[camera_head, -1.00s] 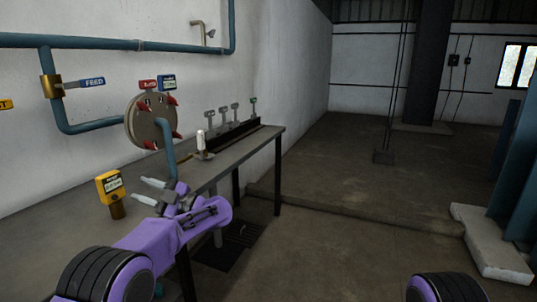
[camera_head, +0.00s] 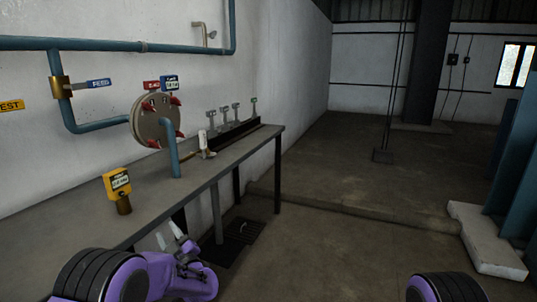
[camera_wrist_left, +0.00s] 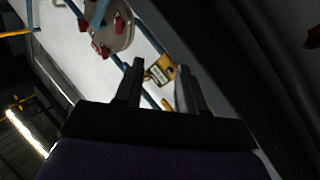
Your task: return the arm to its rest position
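My left arm comes in from the lower left of the head view. Its left gripper (camera_head: 168,236) is low in front of the bench's front edge, with its two pale fingers pointing up. In the left wrist view the two fingers of the left gripper (camera_wrist_left: 160,85) stand apart with nothing held between them. Beyond them is a yellow gauge (camera_wrist_left: 160,70), which shows on the bench in the head view (camera_head: 117,182). Of my right arm only a dark, rounded link shows at the bottom right; the right gripper is out of view.
The grey bench (camera_head: 225,162) runs along the left wall. A blue pipe with a FEED tag (camera_head: 98,83) is on the wall. The floor (camera_head: 350,225) to the right is open.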

